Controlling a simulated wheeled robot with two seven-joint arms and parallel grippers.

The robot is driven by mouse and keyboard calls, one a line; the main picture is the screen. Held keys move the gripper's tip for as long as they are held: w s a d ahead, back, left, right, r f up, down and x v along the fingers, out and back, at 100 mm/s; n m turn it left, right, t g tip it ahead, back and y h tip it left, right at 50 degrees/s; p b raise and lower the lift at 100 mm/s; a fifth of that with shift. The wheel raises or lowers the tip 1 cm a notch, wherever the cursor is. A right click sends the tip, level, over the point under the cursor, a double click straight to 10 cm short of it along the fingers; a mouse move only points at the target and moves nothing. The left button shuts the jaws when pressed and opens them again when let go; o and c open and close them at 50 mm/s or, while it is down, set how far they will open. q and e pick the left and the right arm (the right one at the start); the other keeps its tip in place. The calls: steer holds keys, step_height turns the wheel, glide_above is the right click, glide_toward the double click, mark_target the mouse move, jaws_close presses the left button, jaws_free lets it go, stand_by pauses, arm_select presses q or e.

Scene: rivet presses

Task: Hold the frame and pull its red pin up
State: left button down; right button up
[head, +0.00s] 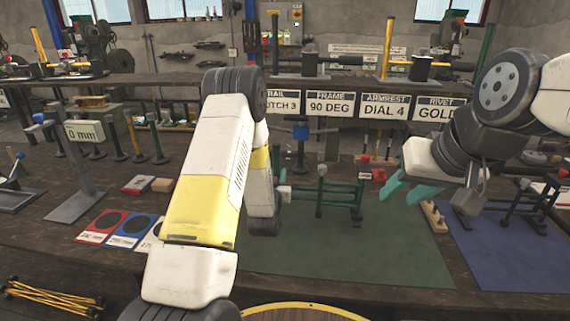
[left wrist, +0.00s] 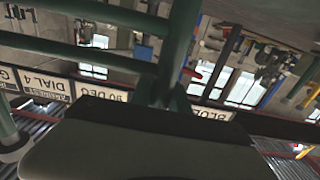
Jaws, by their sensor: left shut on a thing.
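The green frame (head: 338,196) stands upright on the green mat (head: 330,245), with several bars and posts. My left gripper (head: 285,190) is at the frame's left end, mostly hidden by my left forearm, and shut on the frame. Green bars (left wrist: 100,53) of the frame fill the left wrist view close up. My right gripper (head: 409,191) is open and empty, right of the frame and apart from it.
A sign row (head: 345,106) runs behind the frame along a raised shelf. A blue mat (head: 515,240) with a dark frame lies at the right. A wooden block with pegs (head: 434,216) stands between the mats. Red and blue cards (head: 128,228) lie left of my left arm.

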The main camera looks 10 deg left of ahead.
arm_select(q)
steer(key=shift+f, duration=1.95)
